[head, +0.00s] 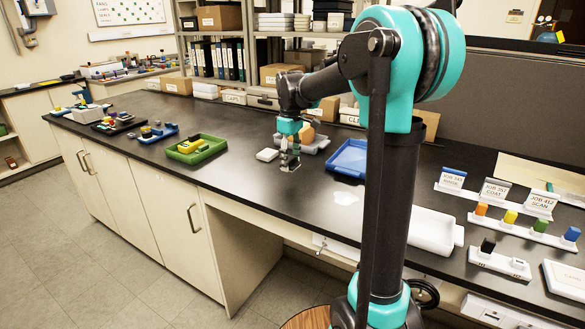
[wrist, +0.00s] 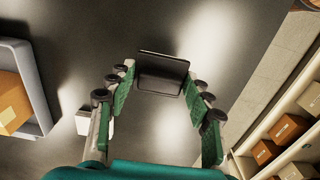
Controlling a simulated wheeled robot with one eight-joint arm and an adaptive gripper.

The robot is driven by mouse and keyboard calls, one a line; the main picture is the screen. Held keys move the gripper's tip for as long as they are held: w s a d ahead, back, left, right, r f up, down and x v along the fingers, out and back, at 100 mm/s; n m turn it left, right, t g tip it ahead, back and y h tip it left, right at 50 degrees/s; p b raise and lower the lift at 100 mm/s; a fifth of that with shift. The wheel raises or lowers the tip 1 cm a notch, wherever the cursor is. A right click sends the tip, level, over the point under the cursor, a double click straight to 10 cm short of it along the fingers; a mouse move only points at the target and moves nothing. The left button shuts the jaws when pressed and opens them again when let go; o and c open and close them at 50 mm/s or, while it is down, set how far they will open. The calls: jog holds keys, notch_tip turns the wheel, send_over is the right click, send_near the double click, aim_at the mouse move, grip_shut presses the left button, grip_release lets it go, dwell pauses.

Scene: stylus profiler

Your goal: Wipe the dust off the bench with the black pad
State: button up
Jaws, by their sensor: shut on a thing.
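In the wrist view the black pad (wrist: 162,74) sits between the fingertips of my gripper (wrist: 160,82), which is shut on it. In the head view my gripper (head: 289,163) points down over the middle of the dark bench (head: 240,123); the pad is hard to make out there. I cannot tell whether the pad touches the bench. A pale irregular patch (head: 343,197), which looks like dust, lies on the bench to the right of my gripper and nearer the front edge. Bright streaks in the wrist view may be glare or dust.
A small white block (head: 267,154) lies just left of my gripper. A grey tray with a brown box (wrist: 42,85) stands close by. A blue tray (head: 348,158), a green tray (head: 196,150) and a white tray (head: 432,232) stand around. Labelled card holders (head: 493,192) are at the right.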

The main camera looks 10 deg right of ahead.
jog(key=shift+r, duration=1.5)
